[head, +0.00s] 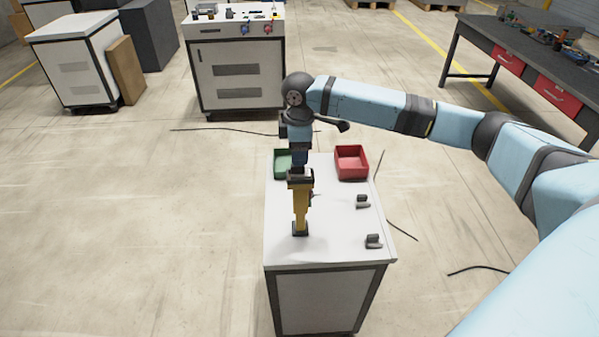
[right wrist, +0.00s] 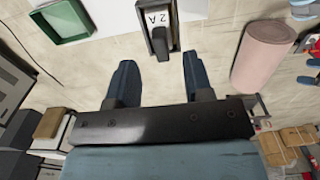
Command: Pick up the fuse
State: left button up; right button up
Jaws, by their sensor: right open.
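In the right wrist view a dark upright piece carries a white "2A" label (right wrist: 157,17); it looks like the fuse, and its upper part is cut off by the frame. My right gripper (right wrist: 157,62) is open, with the piece's near end between and just beyond the fingertips, not touching either. In the head view my right gripper (head: 300,158) is over the white cart, at the dark top of a tall yellow stand (head: 301,205). The exact gap there is hidden. My left gripper is out of view.
On the cart top (head: 335,222) are a green bin (head: 282,163), partly behind my gripper, a red bin (head: 351,162) and two small grey pieces (head: 362,202) (head: 373,241) near the right edge. Dark cables lie on the floor.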

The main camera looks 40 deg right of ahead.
aim_at(297, 172)
notch_tip(297, 172, down, 5)
jog(key=shift+a+f+p, duration=0.1)
jog(key=shift+a+p, duration=0.05)
jog(key=shift+p, duration=0.25)
jog(key=c, duration=0.8)
jog(key=shift+r, duration=0.2)
jog(key=shift+c, duration=0.2)
